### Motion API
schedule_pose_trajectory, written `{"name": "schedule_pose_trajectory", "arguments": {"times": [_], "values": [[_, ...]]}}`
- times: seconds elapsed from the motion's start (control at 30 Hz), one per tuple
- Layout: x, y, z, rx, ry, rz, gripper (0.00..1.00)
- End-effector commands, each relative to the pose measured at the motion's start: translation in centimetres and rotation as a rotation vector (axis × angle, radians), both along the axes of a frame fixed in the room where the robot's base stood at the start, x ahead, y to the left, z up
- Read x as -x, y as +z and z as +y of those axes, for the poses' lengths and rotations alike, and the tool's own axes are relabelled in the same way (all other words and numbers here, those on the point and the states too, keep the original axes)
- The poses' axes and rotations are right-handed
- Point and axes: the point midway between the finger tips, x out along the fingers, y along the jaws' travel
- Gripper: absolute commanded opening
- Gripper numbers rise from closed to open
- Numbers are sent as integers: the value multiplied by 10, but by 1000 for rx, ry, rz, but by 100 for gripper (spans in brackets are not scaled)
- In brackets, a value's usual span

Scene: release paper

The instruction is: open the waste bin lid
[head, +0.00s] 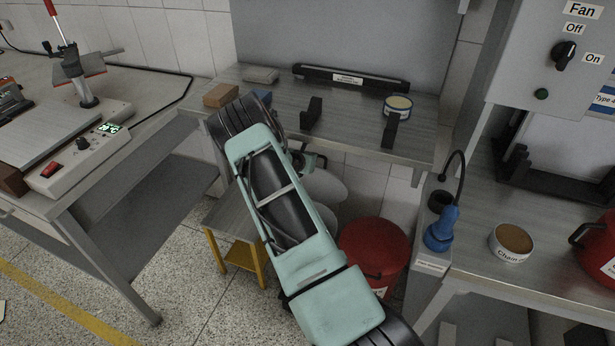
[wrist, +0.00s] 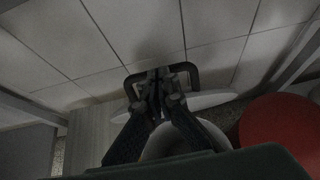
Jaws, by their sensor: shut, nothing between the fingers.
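The waste bin (head: 322,214) is pale and round, under the back bench and partly hidden by my arm. Its pale lid (head: 327,187) appears raised and tilted; in the wrist view the lid (wrist: 212,102) shows nearly edge-on, beyond the bin's rim (wrist: 207,128). A black loop handle (wrist: 194,74) stands at the lid. My gripper (wrist: 160,80) is shut and empty, with its fingertips at the loop; I cannot tell whether they touch it. In the head view my arm hides most of the gripper.
A red bin (head: 374,244) stands just right of the waste bin. The back bench (head: 350,120) overhangs both and carries a round tin (head: 398,105) and small blocks. A yellow-legged stand (head: 240,262) is left of my arm. Open floor lies at the lower left.

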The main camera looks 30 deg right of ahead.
Motion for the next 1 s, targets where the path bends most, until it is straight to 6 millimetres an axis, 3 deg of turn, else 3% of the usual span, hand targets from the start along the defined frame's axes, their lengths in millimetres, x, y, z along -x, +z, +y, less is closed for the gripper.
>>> {"name": "schedule_pose_trajectory", "arguments": {"times": [0.33, 1.0], "values": [[-19, 4, -22, -1, 0, 1, 0], [-15, 9, -18, -2, 0, 2, 0]]}}
